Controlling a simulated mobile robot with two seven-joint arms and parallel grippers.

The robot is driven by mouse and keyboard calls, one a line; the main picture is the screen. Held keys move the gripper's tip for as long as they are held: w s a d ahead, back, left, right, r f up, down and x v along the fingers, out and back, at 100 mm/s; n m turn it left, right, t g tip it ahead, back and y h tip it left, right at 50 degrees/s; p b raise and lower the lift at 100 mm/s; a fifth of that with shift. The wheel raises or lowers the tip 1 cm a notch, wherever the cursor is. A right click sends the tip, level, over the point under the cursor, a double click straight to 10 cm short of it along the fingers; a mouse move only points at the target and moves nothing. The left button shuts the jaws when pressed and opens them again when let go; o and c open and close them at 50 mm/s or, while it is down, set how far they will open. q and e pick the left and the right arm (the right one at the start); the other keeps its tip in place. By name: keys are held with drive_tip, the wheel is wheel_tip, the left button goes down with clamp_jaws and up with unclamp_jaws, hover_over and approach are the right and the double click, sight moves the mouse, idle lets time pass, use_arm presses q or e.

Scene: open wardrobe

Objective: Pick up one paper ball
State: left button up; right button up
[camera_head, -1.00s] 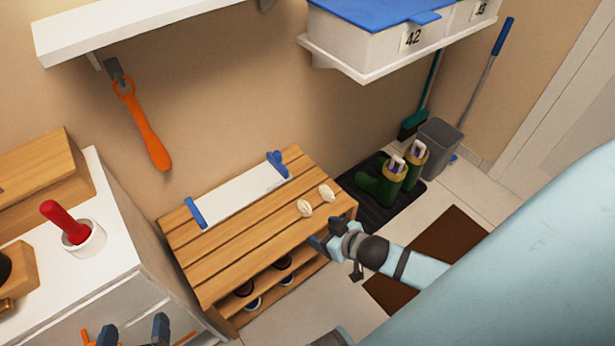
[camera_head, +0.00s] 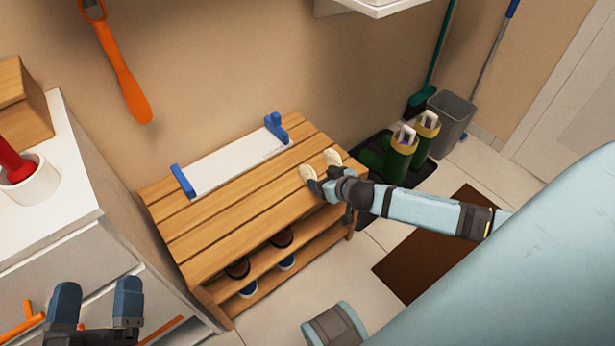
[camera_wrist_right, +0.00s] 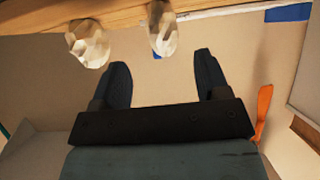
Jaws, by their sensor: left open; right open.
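Two crumpled off-white paper balls lie on the slatted wooden bench near its right end. The left paper ball (camera_head: 307,172) is close to my right gripper (camera_head: 320,181); the other paper ball (camera_head: 332,157) lies just behind and to the right. In the right wrist view, the right gripper (camera_wrist_right: 160,60) is open and empty. One paper ball (camera_wrist_right: 163,28) is ahead of the gap between its fingers, apart from them. The other paper ball (camera_wrist_right: 88,43) is off to the left, beyond the left finger. My left gripper (camera_head: 97,292) is open and empty before the drawers.
A white board with blue ends (camera_head: 232,160) lies on the bench (camera_head: 225,215); shoes sit on the shelf below. Green boots (camera_head: 402,155) stand right of the bench. A white drawer cabinet (camera_head: 70,215) is at left.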

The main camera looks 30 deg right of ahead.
sight(315, 178)
drive_tip(key=shift+x, duration=1.15)
drive_tip(key=b+x, duration=0.1)
drive_tip(key=x, duration=0.1)
drive_tip(key=f+b+x, duration=0.1)
drive_tip(key=b+x, duration=0.1)
drive_tip(key=shift+s, duration=0.15)
drive_tip(key=shift+w+a+f, duration=0.1)
drive_tip(key=shift+w, duration=0.25)
use_arm(q)
drive_tip(key=f+g, duration=0.1)
drive_tip(key=f, duration=0.1)
drive_tip(key=f+g, duration=0.1)
drive_tip(key=f, duration=0.2)
drive_tip(key=shift+w+d+f, duration=0.1)
drive_tip(key=shift+w+d, duration=0.1)
use_arm(e)
drive_tip(key=c, duration=1)
